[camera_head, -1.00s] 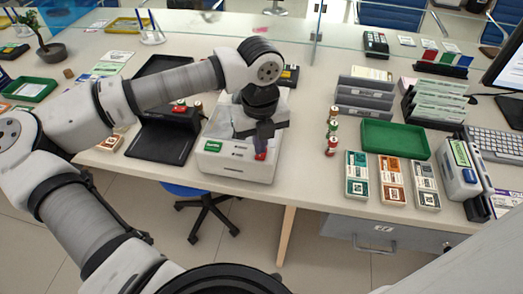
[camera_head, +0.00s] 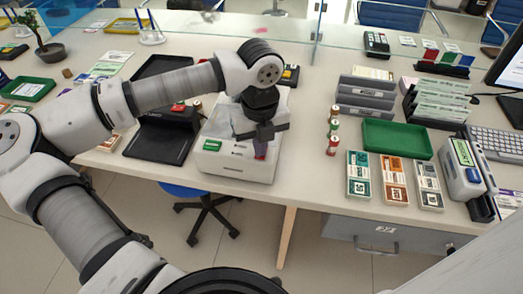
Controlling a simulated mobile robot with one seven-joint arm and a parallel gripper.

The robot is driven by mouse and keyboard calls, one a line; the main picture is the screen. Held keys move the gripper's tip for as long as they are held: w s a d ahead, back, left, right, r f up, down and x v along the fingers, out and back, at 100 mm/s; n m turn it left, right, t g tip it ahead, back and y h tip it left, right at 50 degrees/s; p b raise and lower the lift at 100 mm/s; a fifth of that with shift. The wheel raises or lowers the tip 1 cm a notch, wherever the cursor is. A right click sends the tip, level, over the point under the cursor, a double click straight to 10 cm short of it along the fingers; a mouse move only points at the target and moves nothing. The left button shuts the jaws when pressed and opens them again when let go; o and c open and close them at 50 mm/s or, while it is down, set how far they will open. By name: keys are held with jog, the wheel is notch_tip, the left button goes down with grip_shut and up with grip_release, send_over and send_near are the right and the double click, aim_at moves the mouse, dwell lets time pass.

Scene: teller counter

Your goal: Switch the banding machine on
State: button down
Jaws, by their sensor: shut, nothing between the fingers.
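The white machine on the counter (camera_head: 232,168), which I take to be the banding machine, stands near the front edge. It has a green patch (camera_head: 211,145) at its front left and small dark markings. A small red and purple part (camera_head: 260,150) shows on its right side, partly hidden by my gripper. My gripper (camera_head: 262,142) is shut and empty, directly over the right part of the machine and close to that part. I cannot tell whether they touch. My wrist hides some of the machine's top.
A black device with a red top part (camera_head: 178,107) stands left of the machine.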

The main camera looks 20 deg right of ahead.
jog(key=shift+f+b, duration=0.3)
jog(key=shift+r, duration=0.1)
jog(key=shift+r+p, duration=1.4)
jog(key=shift+r, duration=2.05)
